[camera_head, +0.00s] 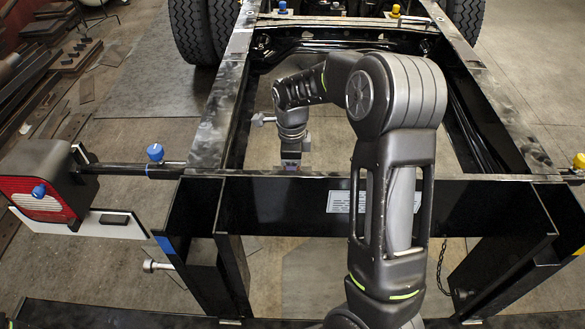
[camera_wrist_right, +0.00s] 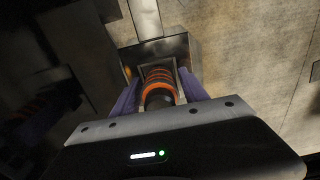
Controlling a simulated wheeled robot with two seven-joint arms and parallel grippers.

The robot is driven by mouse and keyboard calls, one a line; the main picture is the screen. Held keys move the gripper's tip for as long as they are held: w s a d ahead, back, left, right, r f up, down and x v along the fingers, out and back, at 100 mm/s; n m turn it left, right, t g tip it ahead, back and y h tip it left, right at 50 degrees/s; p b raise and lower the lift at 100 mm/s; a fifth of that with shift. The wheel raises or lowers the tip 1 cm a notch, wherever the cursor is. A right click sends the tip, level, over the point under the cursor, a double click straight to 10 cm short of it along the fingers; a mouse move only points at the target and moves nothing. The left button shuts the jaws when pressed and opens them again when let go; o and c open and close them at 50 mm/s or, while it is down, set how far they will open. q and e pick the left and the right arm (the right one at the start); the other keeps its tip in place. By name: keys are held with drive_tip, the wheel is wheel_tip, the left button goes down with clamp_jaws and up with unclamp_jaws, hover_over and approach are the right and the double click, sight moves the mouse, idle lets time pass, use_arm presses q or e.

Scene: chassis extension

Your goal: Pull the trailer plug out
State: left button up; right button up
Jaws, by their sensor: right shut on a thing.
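The trailer plug (camera_wrist_right: 158,86), dark with orange rings, shows in the right wrist view between the two purple fingers of my right gripper (camera_wrist_right: 160,92). The gripper is shut on it. The plug's far end meets a grey metal housing (camera_wrist_right: 158,50); I cannot tell how deep it sits. In the head view my right gripper (camera_head: 291,162) points down behind the black crossbeam (camera_head: 270,205), and the plug is hidden there. My left gripper is not in view.
Frame rails (camera_head: 208,140) run along both sides. A red tail light (camera_head: 38,198) with a plate stands at the left. Blue knobs (camera_head: 155,152) and yellow knobs (camera_head: 579,161) stick out of the frame. Tires (camera_head: 200,30) are at the back.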

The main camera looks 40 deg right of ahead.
clamp_jaws()
drive_tip(key=o, duration=1.3)
unclamp_jaws()
drive_tip(key=shift+r, duration=0.1)
drive_tip(key=shift+r, duration=3.85)
